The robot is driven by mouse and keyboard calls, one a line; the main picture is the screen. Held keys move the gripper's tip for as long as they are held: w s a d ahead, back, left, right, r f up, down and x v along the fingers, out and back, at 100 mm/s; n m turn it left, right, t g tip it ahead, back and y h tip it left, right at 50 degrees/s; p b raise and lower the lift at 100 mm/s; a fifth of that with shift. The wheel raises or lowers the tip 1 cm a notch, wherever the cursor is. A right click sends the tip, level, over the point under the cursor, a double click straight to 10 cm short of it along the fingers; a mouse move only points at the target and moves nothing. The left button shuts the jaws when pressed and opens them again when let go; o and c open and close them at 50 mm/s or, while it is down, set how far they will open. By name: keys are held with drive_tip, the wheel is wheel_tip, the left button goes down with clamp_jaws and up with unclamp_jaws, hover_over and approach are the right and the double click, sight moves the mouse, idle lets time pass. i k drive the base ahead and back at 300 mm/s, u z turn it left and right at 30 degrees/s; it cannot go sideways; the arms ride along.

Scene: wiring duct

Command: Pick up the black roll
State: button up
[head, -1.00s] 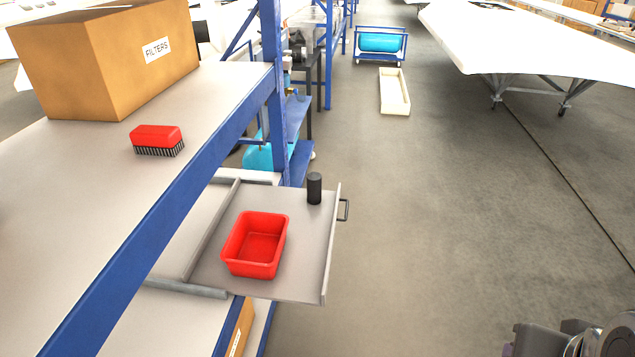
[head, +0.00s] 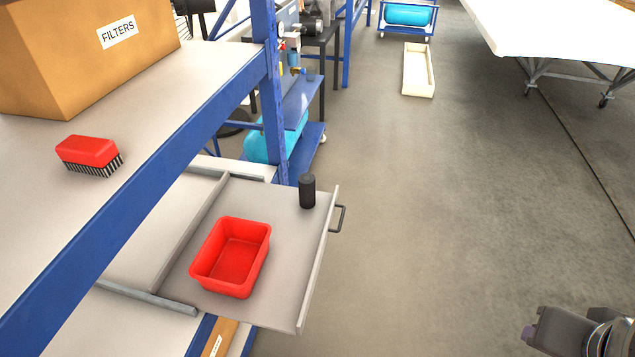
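The black roll (head: 307,191) is a small dark cylinder. It stands upright near the far right corner of a grey pull-out drawer (head: 285,222), close to the drawer's front lip and handle. A red open bin (head: 231,257) sits on the same drawer, nearer to me, apart from the roll. Part of my arm shows at the bottom right corner, far from the roll over the floor side. My gripper's fingers cannot be made out, and nothing touches the roll.
A blue-edged shelf (head: 150,167) stands above and left of the drawer. It bears a red brush (head: 90,155) and a FILTERS box (head: 85,50). A blue upright (head: 268,100) rises behind the roll. The floor right of the drawer is clear up to a pale tray (head: 418,70).

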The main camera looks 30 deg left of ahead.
sight(307, 191)
drive_tip(key=i, duration=2.7)
drive_tip(key=u, duration=2.65)
